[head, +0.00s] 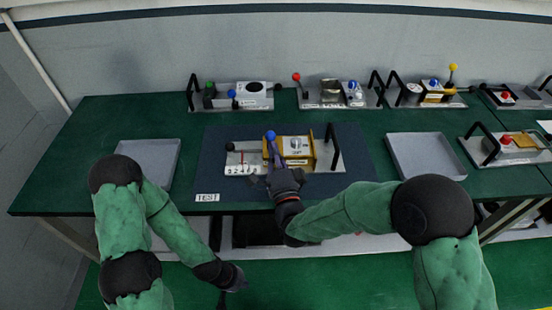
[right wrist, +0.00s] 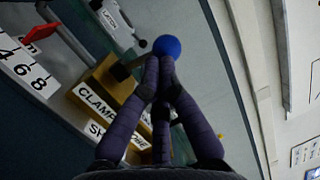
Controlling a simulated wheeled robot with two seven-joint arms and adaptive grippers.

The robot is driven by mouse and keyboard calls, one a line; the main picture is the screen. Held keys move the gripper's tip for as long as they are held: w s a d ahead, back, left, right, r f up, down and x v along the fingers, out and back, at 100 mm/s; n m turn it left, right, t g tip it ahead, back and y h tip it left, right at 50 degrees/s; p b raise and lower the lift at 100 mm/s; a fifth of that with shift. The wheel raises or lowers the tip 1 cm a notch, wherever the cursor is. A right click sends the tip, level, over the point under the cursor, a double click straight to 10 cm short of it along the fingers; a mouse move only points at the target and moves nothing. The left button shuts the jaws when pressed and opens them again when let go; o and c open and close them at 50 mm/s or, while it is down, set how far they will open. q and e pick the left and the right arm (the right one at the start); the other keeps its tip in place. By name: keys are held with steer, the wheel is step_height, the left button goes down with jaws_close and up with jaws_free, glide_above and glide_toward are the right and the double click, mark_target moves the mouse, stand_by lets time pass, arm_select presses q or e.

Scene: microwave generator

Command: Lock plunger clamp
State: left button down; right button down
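The plunger clamp fixture (head: 243,168) is a grey plate with a yellow clamp block (head: 297,147) and a black handle at its right, on the dark mat in the head view. Its lever ends in a blue ball knob (head: 270,135), also seen in the right wrist view (right wrist: 167,46). My right gripper (head: 273,146) is at this knob. In the right wrist view its fingers (right wrist: 160,67) are drawn together, tips at the knob's near side. Whether they grip it is unclear. My left gripper (head: 224,296) hangs low before the table's front edge, away from the fixture; its fingers are too small to read.
A grey tray (head: 151,156) lies left of the mat (head: 352,183) and another tray (head: 425,155) lies right. Several other fixtures with coloured knobs stand along the table's back and right side. Green tabletop (head: 105,120) is bare at the back left.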

steer(key=shift+r, duration=0.1)
stand_by(0.3)
steer(key=shift+w+r+g+p, duration=0.15)
steer(key=shift+r+g+p, duration=0.15)
steer(key=shift+p, duration=0.4)
steer(key=w+r+g+p, duration=0.1)
steer(key=w+g+p, duration=0.2)
steer(key=p, duration=0.5)
steer(key=w+r+m+g+h+p, duration=0.1)
steer(key=w+r+g+p, duration=0.1)
steer(key=g+p, duration=0.4)
steer(key=w+p, duration=0.1)
steer(key=p, duration=0.1)
steer(key=shift+r+m+p, duration=0.15)
steer(key=shift+m+p, duration=0.15)
steer(key=shift+r, duration=0.1)
steer(key=shift+r+p, duration=0.6)
steer(key=shift+r, duration=0.1)
